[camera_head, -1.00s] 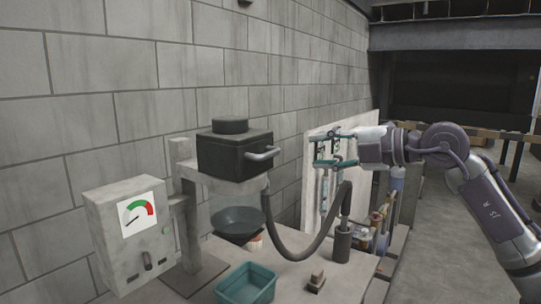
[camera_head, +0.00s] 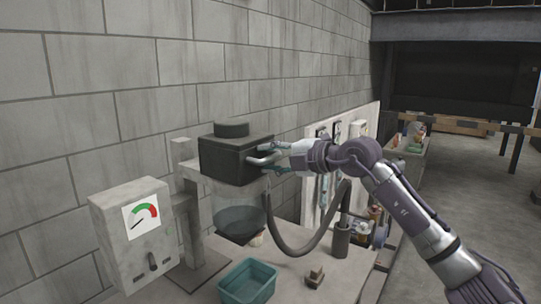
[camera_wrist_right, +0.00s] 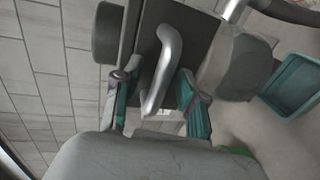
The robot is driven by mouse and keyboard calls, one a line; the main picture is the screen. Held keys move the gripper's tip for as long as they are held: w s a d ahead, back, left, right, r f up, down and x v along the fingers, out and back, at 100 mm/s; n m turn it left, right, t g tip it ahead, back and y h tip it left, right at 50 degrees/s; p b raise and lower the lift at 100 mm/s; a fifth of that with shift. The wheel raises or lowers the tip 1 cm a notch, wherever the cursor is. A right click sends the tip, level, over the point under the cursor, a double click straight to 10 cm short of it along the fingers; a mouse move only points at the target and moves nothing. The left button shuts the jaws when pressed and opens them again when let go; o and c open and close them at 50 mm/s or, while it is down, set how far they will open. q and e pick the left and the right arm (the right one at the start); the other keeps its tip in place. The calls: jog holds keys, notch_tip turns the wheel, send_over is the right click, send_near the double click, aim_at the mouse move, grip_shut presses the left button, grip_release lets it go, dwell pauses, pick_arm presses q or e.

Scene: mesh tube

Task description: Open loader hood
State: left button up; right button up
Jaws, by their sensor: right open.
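The loader hood (camera_head: 234,150) is a dark box with a round cap, on top of the clear hopper (camera_head: 240,218) by the wall. Its silver handle (camera_head: 262,159) sticks out at the front; it also shows in the right wrist view (camera_wrist_right: 166,62). The hood looks shut. My right gripper (camera_head: 274,161) is open at the handle. In the right wrist view, its two teal fingers (camera_wrist_right: 158,103) stand on either side of the handle, with gaps to it. Contact cannot be told from these views. My left gripper does not show.
A grey box with a gauge (camera_head: 137,222) stands at the left. A dark hose (camera_head: 318,240) curves below my right arm to a black cylinder (camera_head: 340,240). A teal bin (camera_head: 247,281) and a small block (camera_head: 314,277) are on the table (camera_head: 300,262).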

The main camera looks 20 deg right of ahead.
jog(key=shift+c, duration=0.3)
grip_shut()
